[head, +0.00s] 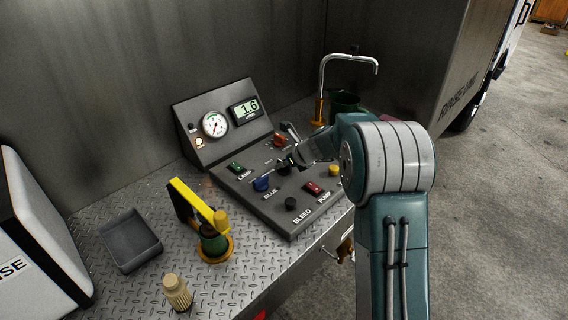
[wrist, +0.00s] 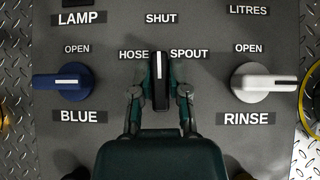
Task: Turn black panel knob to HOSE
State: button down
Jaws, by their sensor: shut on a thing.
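The black panel knob (wrist: 160,72) is upright in the middle of the wrist view, between the HOSE label (wrist: 133,55) on its left and the SPOUT label (wrist: 189,55) on its right. Its white mark points up toward the SHUT label (wrist: 161,18). My gripper (wrist: 160,95) has one finger on each side of the knob and is shut on it. In the head view my gripper (head: 287,160) is low over the sloped control panel (head: 235,185) and mostly hides this knob.
A blue knob (wrist: 62,82) is to the left and a white knob (wrist: 264,83) to the right, with room between. A gauge (head: 214,124) and a display (head: 246,109) stand behind. A yellow-handled valve (head: 195,205) and a grey tray (head: 130,240) are left of the panel.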

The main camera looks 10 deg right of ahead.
jog(key=n+g+y, duration=0.2)
jog(key=n, duration=0.2)
jog(key=shift+f, duration=0.1)
jog(key=shift+n+g+y, duration=0.8)
jog(key=shift+n+g, duration=0.9)
jog(key=shift+n, duration=0.6)
jog(key=c, duration=0.6)
grip_release()
jog(key=shift+w, duration=0.1)
jog(key=v, duration=1.2)
jog(key=shift+w+d, duration=0.1)
